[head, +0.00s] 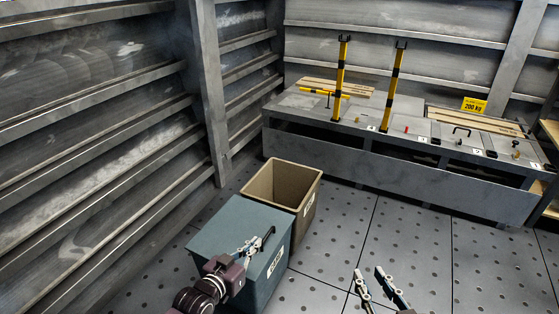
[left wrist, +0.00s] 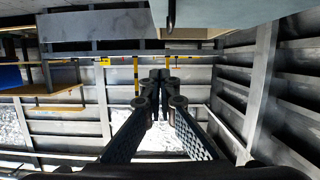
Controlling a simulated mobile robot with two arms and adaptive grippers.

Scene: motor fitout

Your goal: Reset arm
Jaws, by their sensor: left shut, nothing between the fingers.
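My left gripper (head: 256,243) is over the top of a blue-grey closed bin (head: 220,225), close to the bin's dark handle (head: 269,237). Its fingers are together and empty; I cannot tell whether they touch the bin. In the left wrist view the left gripper (left wrist: 160,76) shows with its fingertips meeting. A blue-grey surface (left wrist: 235,14) with a dark handle-like part fills the top of that view. My right gripper (head: 368,272) is at the lower middle of the head view, over the floor, with its two fingers apart and nothing between them.
An open tan bin (head: 310,207) stands directly behind the blue-grey one. A long grey bench (head: 400,166) at the back carries two upright yellow-black posts (head: 340,80), wooden boards and small parts. A yellow sign (head: 474,104) stands on it. Ribbed metal walls enclose the left; floor at right is clear.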

